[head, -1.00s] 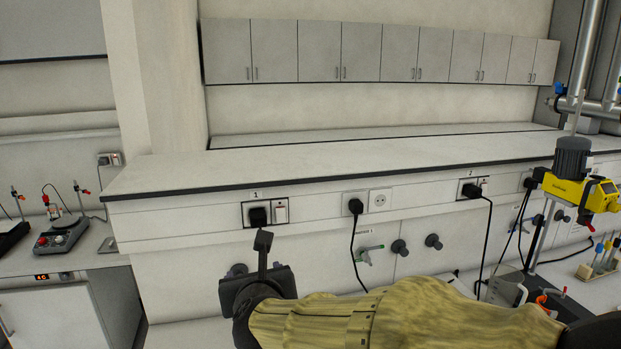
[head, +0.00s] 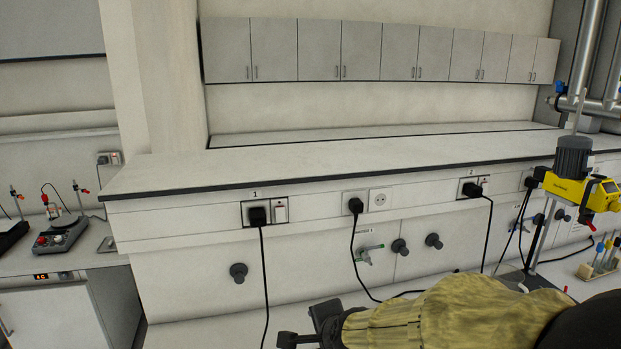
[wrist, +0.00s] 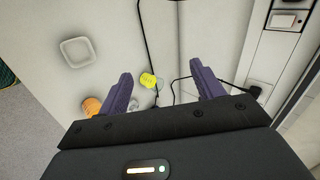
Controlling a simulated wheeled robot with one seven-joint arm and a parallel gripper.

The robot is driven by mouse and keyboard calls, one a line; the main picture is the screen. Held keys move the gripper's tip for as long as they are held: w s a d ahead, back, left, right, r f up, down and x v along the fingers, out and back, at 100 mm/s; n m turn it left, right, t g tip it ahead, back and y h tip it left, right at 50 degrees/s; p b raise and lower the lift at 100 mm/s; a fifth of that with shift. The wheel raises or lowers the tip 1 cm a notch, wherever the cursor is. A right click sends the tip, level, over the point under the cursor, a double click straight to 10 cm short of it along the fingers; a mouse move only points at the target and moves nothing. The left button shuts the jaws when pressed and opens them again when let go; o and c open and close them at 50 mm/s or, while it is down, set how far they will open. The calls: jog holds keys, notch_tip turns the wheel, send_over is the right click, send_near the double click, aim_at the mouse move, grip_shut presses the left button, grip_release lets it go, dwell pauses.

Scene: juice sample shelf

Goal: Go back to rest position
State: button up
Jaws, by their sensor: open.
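My gripper (wrist: 157,88) is open in the wrist view, with its two purple fingers apart and nothing held between them. Below it lies the white bench surface with a small yellow item (wrist: 148,81) and an orange item (wrist: 92,106), the orange one just left of the left finger. In the head view my gripper (head: 300,340) shows only in part at the bottom edge, with my arm in its yellowish sleeve reaching in from the right.
A yellow overhead stirrer (head: 580,187) on a stand and a rack with tubes (head: 600,262) are at the right. A white shelf (head: 300,165) with sockets and hanging cables runs behind. A square white dish (wrist: 77,52) lies on the bench. A hotplate (head: 60,236) stands at the left.

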jog(key=s+d+f+n+g+h, duration=0.1)
jog(key=s+d+f+n+g, duration=0.2)
jog(key=s+d+f+n, duration=0.1)
jog(key=s+d+f+n+g+h, duration=0.1)
jog(key=s+d+f+n+g, duration=0.1)
jog(key=s+d+f+n, duration=0.3)
jog(key=s+d+n, duration=0.1)
jog(key=d+n, duration=0.3)
jog(key=shift+s+n+g+h, duration=0.3)
jog(key=shift+s+g+h, duration=0.05)
jog(key=shift+g+h, duration=0.05)
jog(key=shift+c, duration=0.2)
dwell(0.7)
